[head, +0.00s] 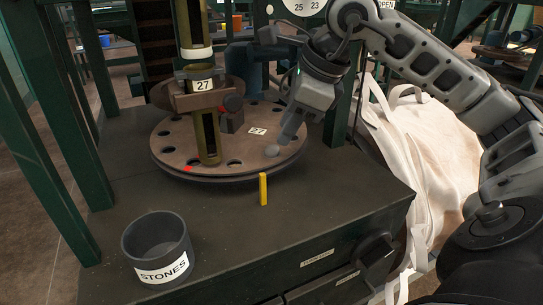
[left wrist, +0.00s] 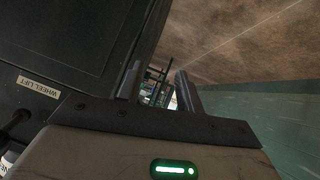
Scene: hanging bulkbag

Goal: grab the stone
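A small grey rounded piece (head: 272,151), which looks like the stone, lies at the right front of the round brown wheel plate (head: 232,163). My right gripper (head: 285,136) comes down from the upper right. Its fingers end at or just behind this piece. They overlap in the view, so I cannot tell whether they are apart or touching it. My left gripper (left wrist: 160,84) is open and empty in the left wrist view, with its two fingers apart. It is not in the head view.
A dark bowl labelled STONES (head: 157,249) stands at the cabinet top's front left. A yellow post (head: 263,189) stands before the plate. A vertical tube labelled 27 (head: 205,130) rises over the plate. A white bulk bag (head: 425,150) hangs at right. The cabinet top between bowl and post is clear.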

